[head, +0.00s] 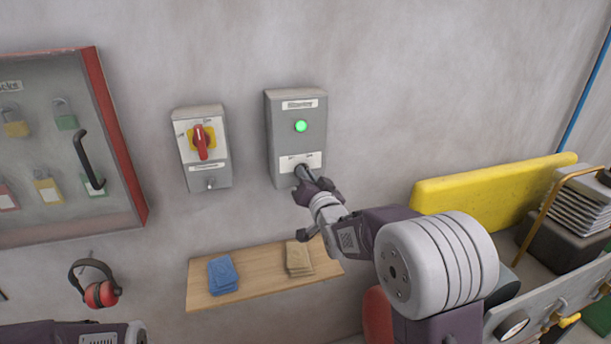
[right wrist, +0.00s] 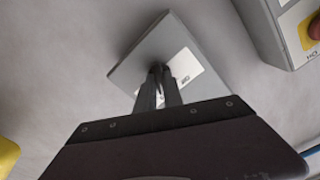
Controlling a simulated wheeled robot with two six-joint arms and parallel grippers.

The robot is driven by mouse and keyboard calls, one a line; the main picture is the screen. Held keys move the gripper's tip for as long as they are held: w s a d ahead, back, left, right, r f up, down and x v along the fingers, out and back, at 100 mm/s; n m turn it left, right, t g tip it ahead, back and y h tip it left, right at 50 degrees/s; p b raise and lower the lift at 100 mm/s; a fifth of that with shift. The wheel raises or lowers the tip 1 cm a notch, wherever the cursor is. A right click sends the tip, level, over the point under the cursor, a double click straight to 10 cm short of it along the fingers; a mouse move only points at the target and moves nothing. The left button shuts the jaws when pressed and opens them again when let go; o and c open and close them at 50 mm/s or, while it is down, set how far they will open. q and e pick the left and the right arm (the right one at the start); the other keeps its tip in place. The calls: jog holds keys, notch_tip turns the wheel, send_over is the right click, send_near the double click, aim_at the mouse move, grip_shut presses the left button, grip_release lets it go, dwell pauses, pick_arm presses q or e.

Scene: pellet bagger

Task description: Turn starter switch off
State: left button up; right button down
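The starter box (head: 296,145) is a grey box on the wall with a lit green lamp (head: 301,126). Its switch (head: 302,172) sits on a white label plate low on the front, mostly hidden behind my right gripper (head: 305,180). In the right wrist view the gripper's fingers (right wrist: 160,75) are close together at the switch on the box (right wrist: 145,62), apparently closed around its knob. My left gripper is out of view; only part of my left arm shows at the bottom left of the head view.
Left of the starter is a grey isolator box with a red handle (head: 201,142) on yellow. A padlock cabinet (head: 65,150) hangs further left. Below is a wooden shelf (head: 255,280) with blue and tan cloths. Red ear defenders (head: 101,294) hang lower left. A yellow panel (head: 490,188) stands right.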

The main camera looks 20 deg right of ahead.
jog(key=shift+a+n+b, duration=0.15)
jog(key=shift+n+b, duration=4.8)
jog(key=shift+n, duration=0.95)
jog(key=c, duration=1.5)
grip_release()
jog(key=shift+r, duration=0.1)
jog(key=shift+o, duration=0.2)
jog(key=shift+s, duration=0.1)
